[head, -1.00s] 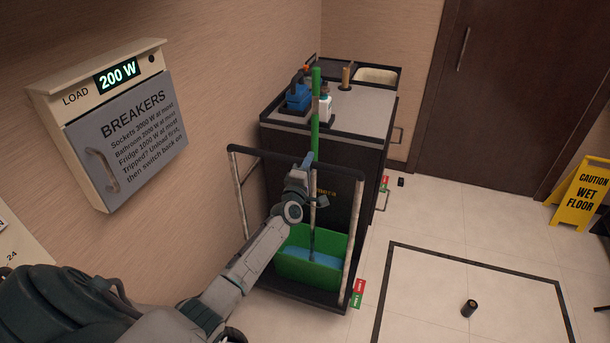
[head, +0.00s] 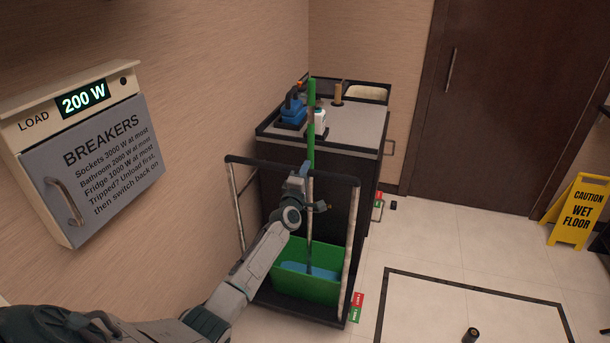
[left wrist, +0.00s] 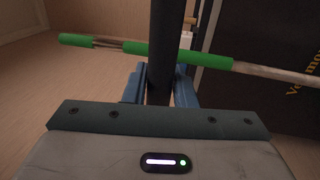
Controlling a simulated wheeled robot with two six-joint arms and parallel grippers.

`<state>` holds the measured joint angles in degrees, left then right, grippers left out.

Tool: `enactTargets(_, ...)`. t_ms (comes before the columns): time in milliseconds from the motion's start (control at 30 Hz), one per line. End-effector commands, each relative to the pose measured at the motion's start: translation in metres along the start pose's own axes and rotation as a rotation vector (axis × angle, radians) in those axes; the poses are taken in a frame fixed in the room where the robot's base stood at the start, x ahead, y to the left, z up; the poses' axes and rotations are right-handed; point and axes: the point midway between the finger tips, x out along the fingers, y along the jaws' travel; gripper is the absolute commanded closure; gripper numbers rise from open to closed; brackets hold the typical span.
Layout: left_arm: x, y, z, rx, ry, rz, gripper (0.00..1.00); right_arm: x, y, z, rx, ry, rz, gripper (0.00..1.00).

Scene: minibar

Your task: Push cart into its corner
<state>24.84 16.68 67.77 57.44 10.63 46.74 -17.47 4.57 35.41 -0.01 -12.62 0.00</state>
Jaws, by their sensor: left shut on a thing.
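The cart has a dark cabinet with a grey top (head: 345,122), a dark handle bar (head: 255,162) on pale uprights, and a low platform at its near end. It stands along the left wall, with the room's corner beyond its far end. My left gripper (head: 300,178) is at the handle bar. In the left wrist view my gripper (left wrist: 160,85) is shut on the dark handle bar (left wrist: 168,40), which runs between its blue fingers. My right gripper is out of view.
A green bucket (head: 300,283) and a green-striped pole (head: 311,130) ride on the cart. A breaker box (head: 105,160) juts from the left wall. A wet floor sign (head: 577,210) and small black cylinder (head: 471,335) stand right.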

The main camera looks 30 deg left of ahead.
Motion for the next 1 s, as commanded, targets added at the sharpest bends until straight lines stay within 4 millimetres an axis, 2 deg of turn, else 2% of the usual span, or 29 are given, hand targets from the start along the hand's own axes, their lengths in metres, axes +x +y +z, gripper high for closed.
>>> enactTargets(200,0.001,0.001,0.0,0.0,0.0,0.001,1.0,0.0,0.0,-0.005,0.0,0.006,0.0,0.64)
enactTargets(233,0.001,0.001,0.0,0.0,0.0,0.001,0.72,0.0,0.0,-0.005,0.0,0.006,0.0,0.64)
enactTargets(300,0.001,0.001,0.0,0.0,0.0,0.001,0.58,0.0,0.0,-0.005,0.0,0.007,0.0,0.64)
enactTargets(333,0.001,0.001,0.0,0.0,0.0,0.001,0.56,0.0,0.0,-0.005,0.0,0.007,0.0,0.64)
enactTargets(600,-0.001,0.001,0.0,0.0,0.0,0.0,0.56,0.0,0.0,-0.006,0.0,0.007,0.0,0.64)
enactTargets(733,-0.008,0.001,0.0,0.0,0.0,-0.001,0.56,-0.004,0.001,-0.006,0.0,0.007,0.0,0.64)
enactTargets(1000,-0.054,0.002,0.0,0.0,-0.001,-0.002,0.56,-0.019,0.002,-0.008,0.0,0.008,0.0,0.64)
